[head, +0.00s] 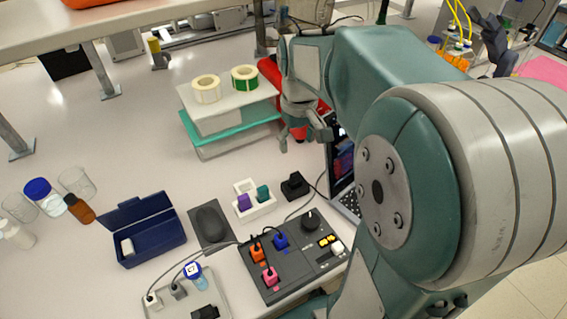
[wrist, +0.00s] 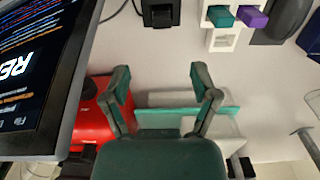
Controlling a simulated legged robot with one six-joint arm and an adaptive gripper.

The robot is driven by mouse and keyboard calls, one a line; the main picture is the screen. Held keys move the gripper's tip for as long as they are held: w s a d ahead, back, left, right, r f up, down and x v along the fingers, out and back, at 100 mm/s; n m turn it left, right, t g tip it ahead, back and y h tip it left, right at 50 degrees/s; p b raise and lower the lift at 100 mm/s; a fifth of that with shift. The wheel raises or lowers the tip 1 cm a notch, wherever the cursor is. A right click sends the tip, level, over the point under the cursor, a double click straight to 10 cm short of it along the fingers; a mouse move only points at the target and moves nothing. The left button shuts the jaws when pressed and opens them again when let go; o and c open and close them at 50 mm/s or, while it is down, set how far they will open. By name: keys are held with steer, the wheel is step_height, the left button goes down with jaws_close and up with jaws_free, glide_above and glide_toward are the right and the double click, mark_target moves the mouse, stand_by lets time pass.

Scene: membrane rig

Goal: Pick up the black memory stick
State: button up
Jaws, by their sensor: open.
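A small black block (head: 295,186) with a cable sits on the white bench, left of the laptop. In the wrist view its dark shape (wrist: 160,12) is at the top edge, partly cut off. I cannot tell whether it is the black memory stick itself or a dock holding it. Right beside it is a white rack (head: 262,208) holding a purple stick (head: 244,202) and a teal stick (head: 263,193). My gripper (head: 304,138) is open and empty, above the bench and beyond the block. In the wrist view, its spread fingers (wrist: 163,82) have nothing between them.
The laptop (head: 345,170) stands close to the right of the block. A red object (wrist: 93,115) and stacked boxes (head: 235,115) with tape rolls are near my gripper.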

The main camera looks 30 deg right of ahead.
mark_target(295, 174)
step_height(295, 174, down, 6)
steer(key=shift+w+d+r, duration=0.1)
steer(key=shift+r, duration=0.05)
steer(key=f, duration=0.5)
steer(key=shift+s+a+f, duration=0.15)
steer(key=shift+s+a, duration=0.05)
steer(key=shift+a, duration=0.05)
steer(key=c, duration=1)
steer(key=shift+o, duration=0.2)
